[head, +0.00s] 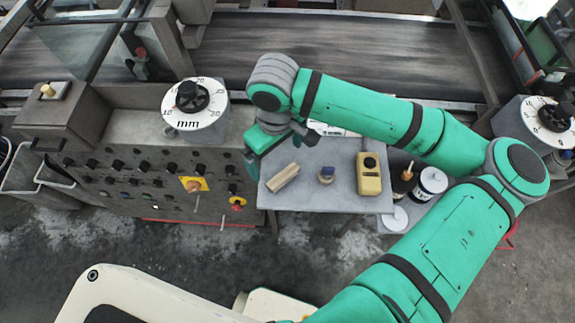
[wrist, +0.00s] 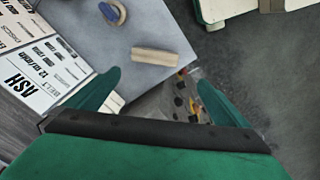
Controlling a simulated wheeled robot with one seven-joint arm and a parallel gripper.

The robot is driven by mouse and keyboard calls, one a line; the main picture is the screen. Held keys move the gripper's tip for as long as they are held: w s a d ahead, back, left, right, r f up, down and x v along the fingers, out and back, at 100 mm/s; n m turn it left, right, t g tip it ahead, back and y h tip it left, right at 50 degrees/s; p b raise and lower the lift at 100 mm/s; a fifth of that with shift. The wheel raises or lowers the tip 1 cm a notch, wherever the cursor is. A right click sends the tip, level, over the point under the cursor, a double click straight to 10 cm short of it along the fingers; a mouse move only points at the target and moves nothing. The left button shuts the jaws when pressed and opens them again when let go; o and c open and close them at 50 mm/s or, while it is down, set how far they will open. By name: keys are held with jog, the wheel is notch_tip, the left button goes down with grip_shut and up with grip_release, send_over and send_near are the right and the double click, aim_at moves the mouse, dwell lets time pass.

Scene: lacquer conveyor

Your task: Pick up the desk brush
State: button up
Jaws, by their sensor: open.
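The desk brush appears to be the pale, wood-coloured bar (head: 283,177) lying near the left end of the small grey table (head: 310,198). Fine detail such as bristles is too small to tell. My gripper (wrist: 155,88) is open and empty, with its two green fingers spread. In the head view my gripper (head: 268,143) is above the table's left back edge, beside the control panel and apart from the bar.
A small round tan item with a blue part (head: 326,175) and a yellow handheld device (head: 369,173) lie right of the bar. A printed sheet (wrist: 45,72) lies at the table's back. The control panel (head: 150,175) stands close on the left. Cans (head: 432,182) stand right.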

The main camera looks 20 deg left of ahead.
send_over(284, 175)
jog(key=f, duration=0.5)
jog(key=shift+s+a+f, duration=0.1)
jog(key=shift+a+f, duration=0.15)
jog(key=shift+f, duration=0.15)
jog(key=f, duration=0.4)
jog(key=shift+d+f, duration=0.1)
jog(key=shift+d, duration=0.1)
jog(key=shift+s+f, duration=0.1)
jog(key=shift+f, duration=0.25)
jog(key=c, duration=1)
jog(key=shift+c, duration=0.2)
